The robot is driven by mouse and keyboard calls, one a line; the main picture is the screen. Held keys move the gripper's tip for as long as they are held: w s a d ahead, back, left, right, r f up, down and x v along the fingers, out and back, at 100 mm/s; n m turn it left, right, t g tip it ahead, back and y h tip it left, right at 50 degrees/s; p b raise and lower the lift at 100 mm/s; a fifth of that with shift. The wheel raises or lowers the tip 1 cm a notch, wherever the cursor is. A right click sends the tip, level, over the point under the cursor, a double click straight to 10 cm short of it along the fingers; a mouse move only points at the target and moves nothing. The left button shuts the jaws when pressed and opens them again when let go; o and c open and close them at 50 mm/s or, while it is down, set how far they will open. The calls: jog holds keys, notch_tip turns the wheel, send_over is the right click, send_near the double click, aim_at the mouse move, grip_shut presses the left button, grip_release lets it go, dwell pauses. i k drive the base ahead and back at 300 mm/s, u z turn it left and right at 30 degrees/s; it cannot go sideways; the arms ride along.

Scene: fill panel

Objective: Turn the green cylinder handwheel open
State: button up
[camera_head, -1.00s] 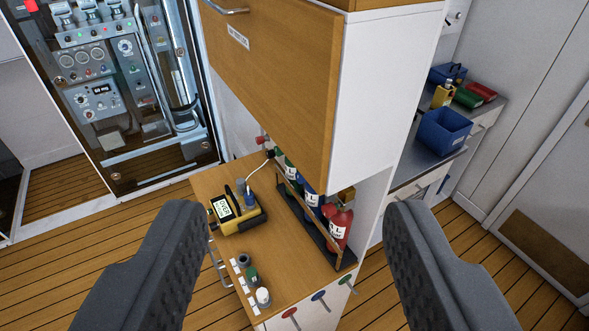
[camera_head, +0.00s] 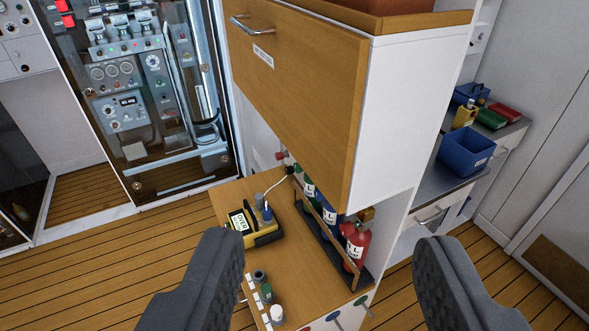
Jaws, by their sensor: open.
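A green cylinder (camera_head: 308,188) stands at the far end of a rack on the wooden counter, beside a blue cylinder (camera_head: 329,212) and a red cylinder (camera_head: 356,243). The upper cabinet hides the tops of the green and blue ones. I cannot make out the green handwheel on its cylinder. A small red knob (camera_head: 281,156) shows on the wall behind the rack. My gripper (camera_head: 325,245) is open and empty, its two dark fingers spread on either side of the counter in the near foreground, apart from the cylinders.
The wooden cabinet (camera_head: 300,85) overhangs the rack. A yellow device (camera_head: 254,228) with a hose sits left of the rack. Small caps (camera_head: 267,293) line the counter's left edge; coloured levers (camera_head: 333,315) are on its front. A blue bin (camera_head: 466,150) stands on the right-hand bench.

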aim_at(297, 168)
jog(key=z, duration=0.05)
jog(key=k, duration=0.6)
jog(key=u, duration=0.7)
jog(key=i, duration=1.4)
jog(key=z, duration=0.3)
